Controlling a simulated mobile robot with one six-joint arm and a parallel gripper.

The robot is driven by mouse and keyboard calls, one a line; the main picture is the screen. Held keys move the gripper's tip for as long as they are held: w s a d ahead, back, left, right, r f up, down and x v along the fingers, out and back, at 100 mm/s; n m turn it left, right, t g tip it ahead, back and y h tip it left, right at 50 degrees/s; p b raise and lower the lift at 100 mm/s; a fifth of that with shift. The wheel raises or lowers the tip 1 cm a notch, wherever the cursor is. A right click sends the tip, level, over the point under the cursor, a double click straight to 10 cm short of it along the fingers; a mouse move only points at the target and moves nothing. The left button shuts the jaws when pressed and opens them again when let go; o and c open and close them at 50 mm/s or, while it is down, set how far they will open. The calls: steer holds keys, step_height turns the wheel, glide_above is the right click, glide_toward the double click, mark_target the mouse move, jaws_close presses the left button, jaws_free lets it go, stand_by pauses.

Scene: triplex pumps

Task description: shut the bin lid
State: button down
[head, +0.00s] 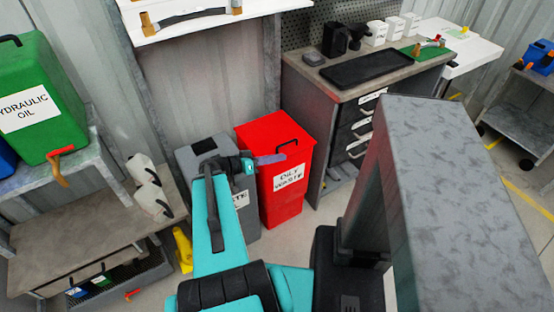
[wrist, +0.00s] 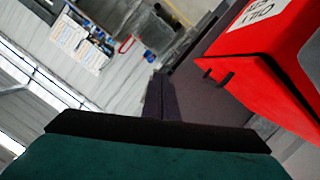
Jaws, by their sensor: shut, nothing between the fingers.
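A red bin (head: 283,200) labelled OILY WASTE stands on the floor near the middle of the head view. Its red lid (head: 262,134) has a black handle (head: 287,143) and looks down over the top; I cannot tell whether a small gap remains. The bin also fills the upper right of the wrist view (wrist: 270,75). My gripper (head: 279,159) is shut and empty, in front of the red bin's upper part in the head view. I cannot tell whether it touches the bin. A grey bin (head: 247,215) stands left of it, partly hidden by my arm.
A workbench (head: 345,88) with a black tray (head: 366,68) stands right of the bins. A low bench (head: 85,215) with white jugs (head: 152,200) is at the left, near a green hydraulic oil container (head: 38,95). A yellow object (head: 183,250) lies on the floor. Some floor shows before the red bin.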

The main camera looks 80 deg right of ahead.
steer(key=shift+s+a, duration=0.1)
steer(key=shift+a, duration=0.7)
